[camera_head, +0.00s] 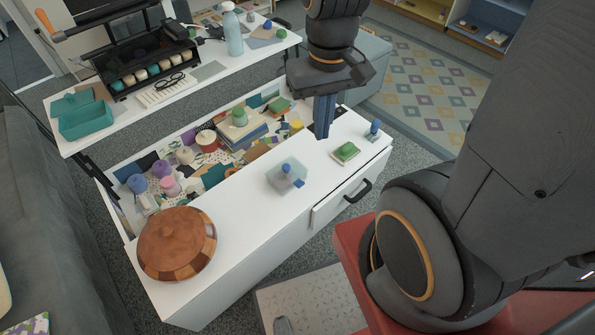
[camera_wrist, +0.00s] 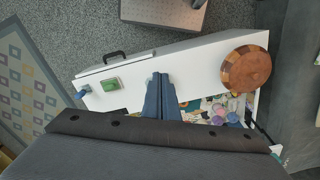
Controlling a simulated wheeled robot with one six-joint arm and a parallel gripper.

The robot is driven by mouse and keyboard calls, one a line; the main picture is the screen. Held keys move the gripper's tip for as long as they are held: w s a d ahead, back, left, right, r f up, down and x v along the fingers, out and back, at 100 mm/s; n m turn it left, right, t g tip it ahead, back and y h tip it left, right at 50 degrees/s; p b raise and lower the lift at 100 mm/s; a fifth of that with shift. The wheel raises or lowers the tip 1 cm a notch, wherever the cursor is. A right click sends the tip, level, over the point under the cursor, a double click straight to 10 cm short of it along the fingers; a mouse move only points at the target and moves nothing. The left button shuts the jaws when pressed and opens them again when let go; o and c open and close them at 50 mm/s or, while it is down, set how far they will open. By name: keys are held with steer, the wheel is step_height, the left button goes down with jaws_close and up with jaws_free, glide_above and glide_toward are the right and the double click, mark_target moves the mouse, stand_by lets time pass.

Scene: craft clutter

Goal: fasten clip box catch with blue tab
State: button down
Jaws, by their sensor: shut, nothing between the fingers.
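The clip box (camera_head: 286,173) is a small translucent box on the white cabinet top, near its middle. A blue tab (camera_head: 299,183) shows on its near right side, and a dark blue spot shows on top. I cannot tell whether the catch is fastened. My gripper (camera_head: 323,135) points down above the cabinet, to the right of and behind the box in the head view, apart from it. Its blue fingers are together and empty.
A green block on a small base (camera_head: 346,152) and a blue knobbed piece (camera_head: 374,129) stand right of the box. A round wooden container (camera_head: 177,243) stands at the left. An open compartment of craft clutter lies behind. A black drawer handle (camera_head: 358,191) projects in front.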

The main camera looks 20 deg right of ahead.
steer(key=n+g+b, duration=0.1)
steer(key=n+b, duration=0.4)
steer(key=b, duration=1.1)
glide_above(300, 187)
steer(key=w, duration=0.2)
step_height(300, 187, down, 21)
steer(key=shift+s+a, duration=0.15)
steer(key=shift+a, duration=0.1)
steer(key=f+b, duration=0.1)
steer(key=f, duration=0.3)
steer(key=f+b, duration=0.1)
steer(key=f, duration=0.4)
steer(key=s+f+b, duration=0.1)
steer(key=f, duration=0.4)
steer(key=shift+s+d, duration=0.1)
steer(key=shift+d, duration=0.15)
steer(key=shift+d+m, duration=0.15)
steer(key=shift+m, duration=0.15)
steer(key=shift+s, duration=0.15)
steer(key=shift+a+t, duration=0.2)
steer(key=shift+t, duration=0.1)
steer(key=shift+d, duration=0.1)
